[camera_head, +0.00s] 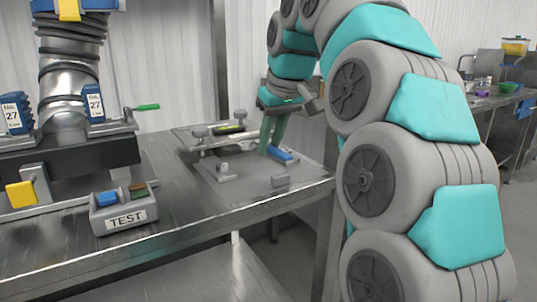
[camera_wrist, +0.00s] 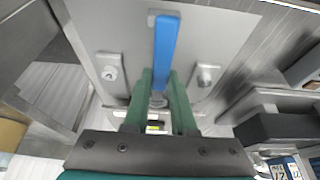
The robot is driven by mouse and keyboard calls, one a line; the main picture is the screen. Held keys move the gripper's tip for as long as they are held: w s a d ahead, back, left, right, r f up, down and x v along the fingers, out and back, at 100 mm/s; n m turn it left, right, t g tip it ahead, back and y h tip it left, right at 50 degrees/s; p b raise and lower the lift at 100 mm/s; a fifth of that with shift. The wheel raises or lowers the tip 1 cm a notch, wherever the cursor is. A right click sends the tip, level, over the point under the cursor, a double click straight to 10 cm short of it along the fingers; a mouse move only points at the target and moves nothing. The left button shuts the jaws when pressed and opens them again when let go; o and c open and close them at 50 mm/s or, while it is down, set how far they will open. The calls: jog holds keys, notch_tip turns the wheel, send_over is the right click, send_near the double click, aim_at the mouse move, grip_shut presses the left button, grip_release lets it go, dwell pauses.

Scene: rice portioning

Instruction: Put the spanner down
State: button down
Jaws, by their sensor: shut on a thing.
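The spanner (camera_wrist: 166,45) shows as a long blue handle in the wrist view, with a grey metal part nearer my palm. My gripper (camera_wrist: 160,76) has its two green fingers on either side of it, shut on it. In the head view my gripper (camera_head: 268,148) points down over a grey plate on the metal bench, and the blue spanner handle (camera_head: 281,154) sticks out to the right of the fingertips, low over the plate. Whether the spanner touches the plate is unclear. Its far end is hidden by the fingers.
A grey box marked TEST (camera_head: 124,219) stands at the bench's front left. A large metal pipe fixture (camera_head: 68,85) stands behind it.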

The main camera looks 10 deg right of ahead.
aim_at(271, 146)
jog(key=shift+w+f, duration=0.1)
jog(key=shift+w, duration=0.2)
jog(key=shift+f, duration=1.7)
jog(key=shift+f, duration=0.15)
jog(key=c, duration=0.7)
grip_release()
jog(key=shift+c, duration=0.2)
